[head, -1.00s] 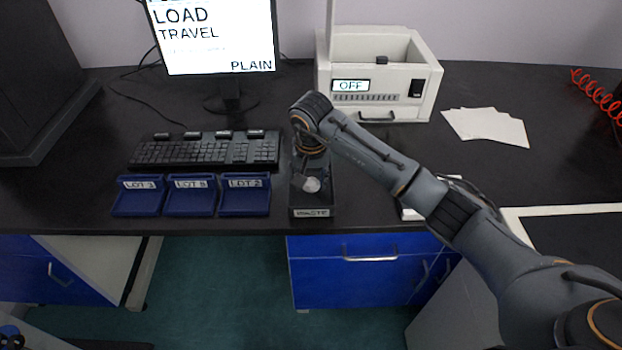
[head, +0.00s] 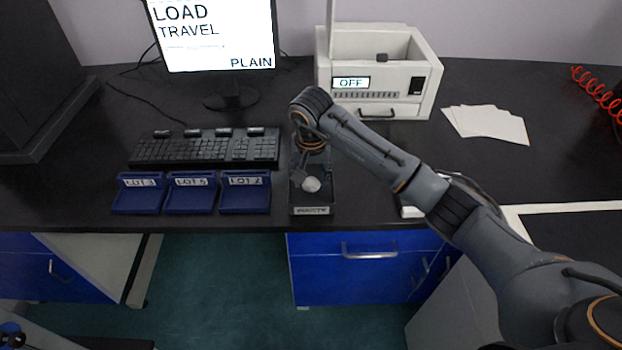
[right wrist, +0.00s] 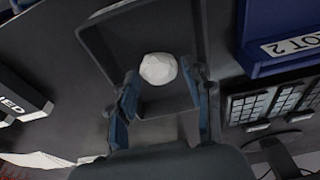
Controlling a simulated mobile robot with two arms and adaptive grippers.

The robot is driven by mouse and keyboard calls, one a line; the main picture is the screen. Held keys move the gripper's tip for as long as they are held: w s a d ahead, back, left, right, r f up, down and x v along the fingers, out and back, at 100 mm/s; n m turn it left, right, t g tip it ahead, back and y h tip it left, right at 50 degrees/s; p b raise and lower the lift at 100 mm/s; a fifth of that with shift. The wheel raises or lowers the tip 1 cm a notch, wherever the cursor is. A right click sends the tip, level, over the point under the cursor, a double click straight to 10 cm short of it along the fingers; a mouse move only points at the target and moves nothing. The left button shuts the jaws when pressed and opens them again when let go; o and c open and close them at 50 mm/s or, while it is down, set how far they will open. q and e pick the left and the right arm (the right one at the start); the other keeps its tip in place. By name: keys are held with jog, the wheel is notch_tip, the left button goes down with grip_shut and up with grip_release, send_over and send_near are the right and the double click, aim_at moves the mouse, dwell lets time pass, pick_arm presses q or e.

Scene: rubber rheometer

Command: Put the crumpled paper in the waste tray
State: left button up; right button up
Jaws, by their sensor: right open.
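The crumpled paper (head: 312,184) is a small whitish ball lying inside the black waste tray (head: 311,211), which has a label on its front. In the right wrist view the paper (right wrist: 158,68) rests on the floor of the tray (right wrist: 196,22), apart from the walls. My right gripper (head: 303,175) is over the tray, partly hidden by its own arm in the head view. In the right wrist view its fingers (right wrist: 162,84) are spread on both sides, with the paper between and beyond the tips; I see no grip on it.
Several blue lot trays (head: 191,195) stand left of the waste tray, with a keyboard (head: 205,149) behind them. The white instrument (head: 378,75) reads OFF at the back. White sheets (head: 487,124) lie to the right. The bench's front edge is close to the waste tray.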

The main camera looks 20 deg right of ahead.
aim_at(311, 185)
notch_tip(311, 185, up, 11)
jog(key=s+b, duration=0.1)
jog(key=shift+s+a, duration=0.25)
jog(key=shift+s, duration=0.05)
jog(key=shift+f, duration=0.15)
